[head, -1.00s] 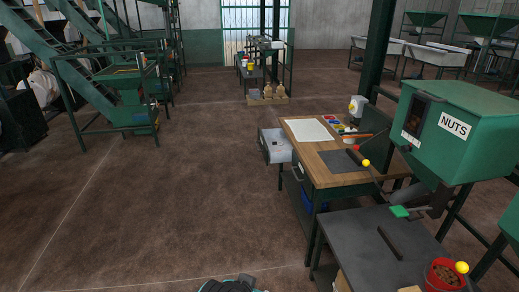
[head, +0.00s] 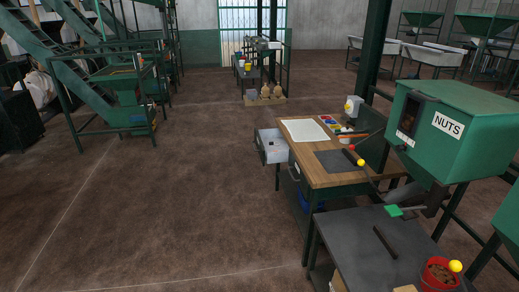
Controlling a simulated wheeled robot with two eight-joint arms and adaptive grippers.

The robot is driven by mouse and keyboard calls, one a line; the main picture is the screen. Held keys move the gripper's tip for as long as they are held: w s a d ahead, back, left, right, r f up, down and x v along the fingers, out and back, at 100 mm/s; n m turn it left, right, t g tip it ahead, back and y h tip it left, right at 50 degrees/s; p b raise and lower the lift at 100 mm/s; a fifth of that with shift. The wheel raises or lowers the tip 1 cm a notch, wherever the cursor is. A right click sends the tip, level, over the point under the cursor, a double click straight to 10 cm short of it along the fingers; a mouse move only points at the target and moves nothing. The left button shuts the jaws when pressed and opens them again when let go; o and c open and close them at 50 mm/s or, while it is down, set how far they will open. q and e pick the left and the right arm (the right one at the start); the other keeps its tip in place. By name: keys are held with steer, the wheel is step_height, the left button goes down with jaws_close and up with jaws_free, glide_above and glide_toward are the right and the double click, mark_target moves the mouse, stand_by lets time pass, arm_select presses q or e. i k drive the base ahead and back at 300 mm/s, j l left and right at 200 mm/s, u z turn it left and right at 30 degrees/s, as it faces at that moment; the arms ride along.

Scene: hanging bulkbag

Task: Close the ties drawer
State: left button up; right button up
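An open drawer (head: 273,148) sticks out to the left from the wooden-topped workbench (head: 338,178), at its far end. The drawer is light grey with a dark handle on its front, and a small dark item lies inside. I cannot read any label on it, so I cannot tell if it is the ties drawer. A second drawer front on the bench's left side, nearer to me, looks shut. Neither gripper shows in the head view.
A dark table (head: 372,250) with a red bucket (head: 439,274) stands in front of the bench. A green hopper marked NUTS (head: 452,128) overhangs on the right. The brown floor (head: 170,200) left of the bench is clear. Green stairs (head: 85,62) stand far left.

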mark_target(263, 138)
steer(key=i+j+u, duration=0.1)
steer(key=i+u, duration=0.35)
steer(key=i, duration=0.75)
steer(key=i+z, duration=0.1)
steer(key=i, duration=0.5)
steer(key=i+j, duration=0.1)
steer(key=i, duration=0.45)
steer(key=i+j+z, duration=0.15)
steer(key=i, duration=0.45)
steer(key=i+z, duration=0.1)
steer(key=i, duration=0.45)
steer(key=i+j+z, duration=0.2)
steer(key=i, duration=0.2)
steer(key=i+j+z, duration=0.25)
steer(key=i, duration=0.2)
